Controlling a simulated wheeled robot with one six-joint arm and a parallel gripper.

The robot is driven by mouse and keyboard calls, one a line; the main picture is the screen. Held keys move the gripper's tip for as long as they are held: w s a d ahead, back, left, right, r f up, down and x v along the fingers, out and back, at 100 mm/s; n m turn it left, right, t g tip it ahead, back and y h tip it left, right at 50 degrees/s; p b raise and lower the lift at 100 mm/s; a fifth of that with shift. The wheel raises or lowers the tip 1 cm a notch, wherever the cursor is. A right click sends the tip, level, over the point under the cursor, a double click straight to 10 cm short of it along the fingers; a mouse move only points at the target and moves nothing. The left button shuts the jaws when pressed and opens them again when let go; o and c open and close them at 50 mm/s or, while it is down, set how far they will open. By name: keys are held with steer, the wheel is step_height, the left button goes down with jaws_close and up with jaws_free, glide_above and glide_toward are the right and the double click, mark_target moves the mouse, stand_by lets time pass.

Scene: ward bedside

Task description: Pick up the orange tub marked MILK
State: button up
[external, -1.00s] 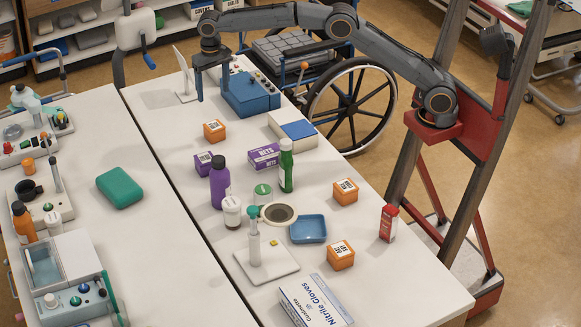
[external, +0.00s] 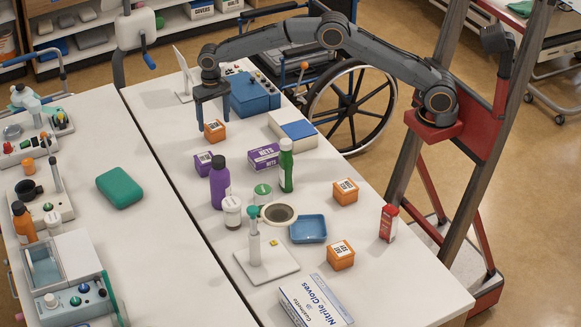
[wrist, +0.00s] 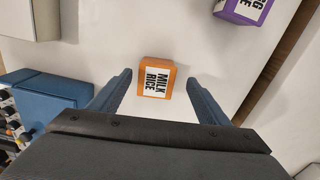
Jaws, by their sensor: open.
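The orange tub (external: 214,131) stands on the white table just below my gripper (external: 213,122). In the wrist view the orange tub (wrist: 156,78) has a white label reading MILK RICE. My gripper (wrist: 158,78) is open, with one finger on each side of the tub in that view and visible gaps to both. Whether the fingertips are level with the tub or still above it is hard to tell. Two similar orange tubs, one at the right of the table (external: 345,191) and one nearer the front (external: 340,255), have labels too small to read.
A purple tub (external: 203,162) stands in front of the orange one. A blue control box (external: 250,95) is close behind my gripper. A white and blue box (external: 293,130) lies to the right. Purple (external: 219,185) and green (external: 286,168) bottles stand further forward.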

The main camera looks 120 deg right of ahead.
mark_target(215, 127)
steer(key=f, duration=0.1)
steer(key=f+p, duration=0.1)
steer(key=f, duration=0.1)
steer(key=f+p, duration=0.1)
steer(key=f, duration=0.1)
steer(key=shift+s, duration=0.25)
